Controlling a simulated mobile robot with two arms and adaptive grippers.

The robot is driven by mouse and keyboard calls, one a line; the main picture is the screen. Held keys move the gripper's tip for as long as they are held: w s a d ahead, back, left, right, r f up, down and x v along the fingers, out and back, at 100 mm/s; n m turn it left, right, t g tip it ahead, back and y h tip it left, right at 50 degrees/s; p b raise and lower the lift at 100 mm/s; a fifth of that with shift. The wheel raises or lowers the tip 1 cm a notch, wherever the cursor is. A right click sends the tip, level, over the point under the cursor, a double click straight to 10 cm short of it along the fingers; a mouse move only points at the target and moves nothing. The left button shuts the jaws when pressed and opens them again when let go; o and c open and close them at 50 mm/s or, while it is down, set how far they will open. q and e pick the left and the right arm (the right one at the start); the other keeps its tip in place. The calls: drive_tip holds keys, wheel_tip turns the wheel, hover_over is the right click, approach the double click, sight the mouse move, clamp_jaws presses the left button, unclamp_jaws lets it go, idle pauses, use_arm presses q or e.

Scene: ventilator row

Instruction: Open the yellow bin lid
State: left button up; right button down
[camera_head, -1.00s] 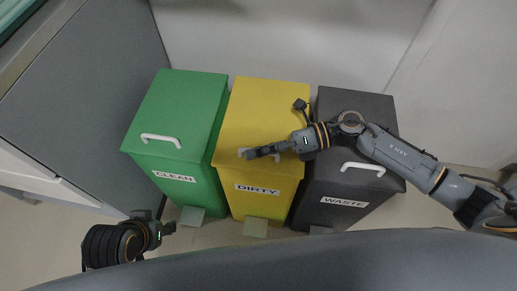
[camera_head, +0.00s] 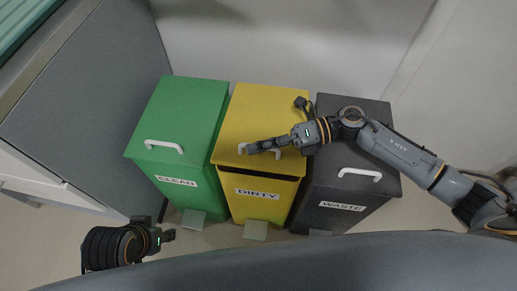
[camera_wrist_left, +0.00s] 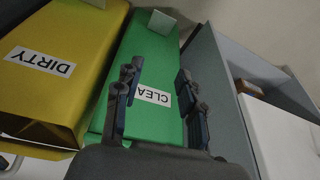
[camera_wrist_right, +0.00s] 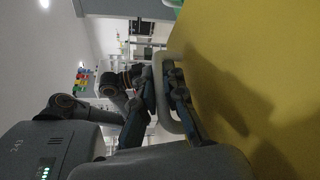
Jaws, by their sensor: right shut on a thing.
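The yellow bin (camera_head: 258,205), labelled DIRTY, stands in the middle of a row of three. Its lid (camera_head: 265,110) is slightly raised at the front, with a dark gap below the front edge. My right gripper (camera_head: 252,149) is shut on the lid's white handle (camera_head: 242,148). In the right wrist view the handle (camera_wrist_right: 160,92) passes between the fingers beside the yellow lid (camera_wrist_right: 245,80). My left gripper (camera_head: 170,235) is low at the left, apart from the bins. In the left wrist view its fingers (camera_wrist_left: 155,105) are spread with nothing between them.
The green CLEAN bin (camera_head: 185,115) stands left of the yellow one and the dark WASTE bin (camera_head: 345,190) right of it, both lids down. Pedals (camera_head: 255,230) stick out at the bins' feet. A grey panel (camera_head: 100,90) stands at the left, a wall behind.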

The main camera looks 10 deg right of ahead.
drive_tip(key=shift+m+g+y, duration=0.3)
drive_tip(key=shift+m+y, duration=0.1)
drive_tip(key=shift+m, duration=0.5)
drive_tip(key=r, duration=0.1)
drive_tip(key=w+r+p, duration=0.1)
drive_tip(key=r, duration=0.1)
drive_tip(key=w+r+p, duration=0.1)
drive_tip(key=r, duration=0.1)
drive_tip(key=shift+d+r, duration=0.2)
drive_tip(key=shift+d, duration=0.15)
use_arm(q)
wheel_tip(320, 180, down, 17)
drive_tip(key=g+p, duration=0.1)
drive_tip(key=p, duration=0.1)
drive_tip(key=shift+d+r, duration=0.15)
use_arm(e)
drive_tip(key=w+d+r+m+y, duration=0.1)
drive_tip(key=w+r+m, duration=0.2)
drive_tip(key=r, duration=0.3)
drive_tip(key=shift+w+d, duration=0.25)
drive_tip(key=shift+w, duration=0.45)
use_arm(q)
drive_tip(key=shift+w, duration=0.1)
use_arm(e)
drive_tip(key=c, duration=1.7)
unclamp_jaws()
drive_tip(key=shift+d, duration=0.1)
drive_tip(key=d, duration=1.1)
drive_tip(key=shift+w+d, duration=0.4)
drive_tip(key=shift+w, duration=0.05)
